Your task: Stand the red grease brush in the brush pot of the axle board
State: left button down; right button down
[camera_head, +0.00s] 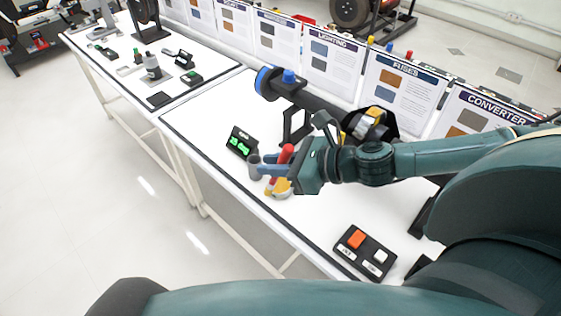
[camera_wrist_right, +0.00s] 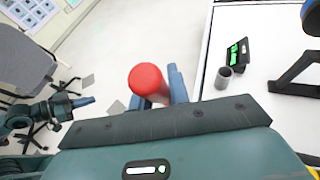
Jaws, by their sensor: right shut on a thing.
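The red grease brush (camera_head: 286,153) is held in my right gripper (camera_head: 272,171), roughly upright in the head view. The right wrist view shows its round red end (camera_wrist_right: 147,79) between the blue fingers (camera_wrist_right: 160,88). The grey brush pot (camera_head: 254,168) stands on the white table just left of the fingers; the brush is apart from it in the wrist view, where the pot (camera_wrist_right: 223,78) looks open and empty. The brush's lower end is partly hidden by the fingers. My left gripper (camera_wrist_right: 84,102) shows small at the left of the wrist view; its opening is unclear.
A black block with green labels (camera_head: 241,142) stands behind the pot. A yellow and white round thing (camera_head: 281,190) lies below my right gripper. A dark axle with a blue end (camera_head: 265,80) rests on stands. A switch box (camera_head: 364,252) sits near the front edge.

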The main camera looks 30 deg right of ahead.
jog(key=shift+w+a+n+g+y, duration=0.4)
jog(key=shift+n+g+y, duration=0.1)
jog(key=shift+n, duration=0.1)
jog(key=shift+w+a+f+n+g+y, duration=0.2)
jog(key=shift+a+f+n+g+y, duration=0.25)
jog(key=shift+n+g, duration=0.4)
